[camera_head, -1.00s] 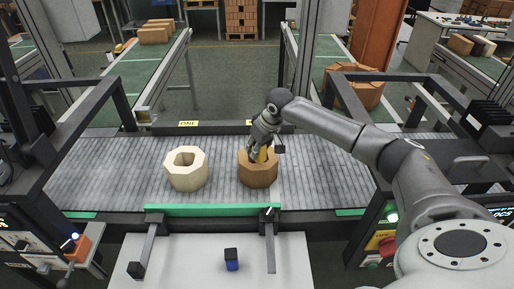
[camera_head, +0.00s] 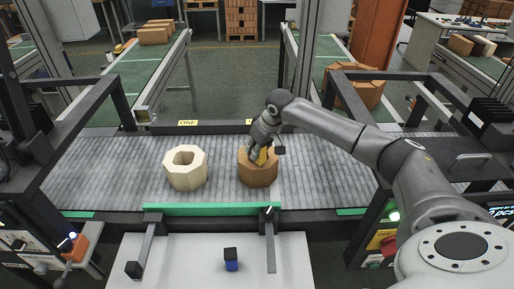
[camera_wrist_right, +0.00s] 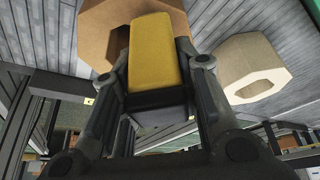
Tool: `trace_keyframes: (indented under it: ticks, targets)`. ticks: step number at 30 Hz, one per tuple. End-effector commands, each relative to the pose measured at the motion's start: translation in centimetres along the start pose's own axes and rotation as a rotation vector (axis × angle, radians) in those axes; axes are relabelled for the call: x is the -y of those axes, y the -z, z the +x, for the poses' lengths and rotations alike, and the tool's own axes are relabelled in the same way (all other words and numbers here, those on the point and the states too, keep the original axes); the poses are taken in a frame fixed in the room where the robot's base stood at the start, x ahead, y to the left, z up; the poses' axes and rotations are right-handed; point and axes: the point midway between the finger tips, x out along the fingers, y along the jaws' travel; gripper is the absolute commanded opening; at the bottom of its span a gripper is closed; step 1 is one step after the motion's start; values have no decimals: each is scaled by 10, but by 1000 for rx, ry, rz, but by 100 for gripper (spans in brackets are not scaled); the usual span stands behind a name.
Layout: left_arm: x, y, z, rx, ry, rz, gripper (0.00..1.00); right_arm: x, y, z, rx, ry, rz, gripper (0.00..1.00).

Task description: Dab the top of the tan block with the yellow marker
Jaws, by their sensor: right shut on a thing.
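The tan block (camera_head: 258,173) is an octagonal brown-tan piece standing on the grey conveyor, right of the middle. My right gripper (camera_head: 259,153) is just over its top and shut on the yellow marker (camera_head: 262,157), a blocky yellow piece with a dark part. In the right wrist view the yellow marker (camera_wrist_right: 155,50) sits between the fingers, in front of the tan block (camera_wrist_right: 99,25), hiding part of its top. I cannot tell whether marker and block touch. My left gripper is out of view.
A cream octagonal block (camera_head: 186,172) with a hole stands left of the tan one. A green strip (camera_head: 212,209) edges the conveyor's front. A small blue and black block (camera_head: 231,260) stands on the white table (camera_head: 185,265). The conveyor's left part is clear.

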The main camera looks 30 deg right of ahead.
Motion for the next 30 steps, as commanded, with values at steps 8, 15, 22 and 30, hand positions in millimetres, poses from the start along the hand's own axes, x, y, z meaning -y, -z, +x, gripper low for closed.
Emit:
trace_keyframes:
  ticks: [8,15,22,30]
  targets:
    - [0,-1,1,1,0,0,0,0,-1,3,-1,0,0,15]
    - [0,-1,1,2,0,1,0,0,-2,6,-1,0,0,15]
    - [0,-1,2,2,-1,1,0,0,-3,8,-1,0,0,15]
    - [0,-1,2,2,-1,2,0,0,-4,9,0,0,0,15]
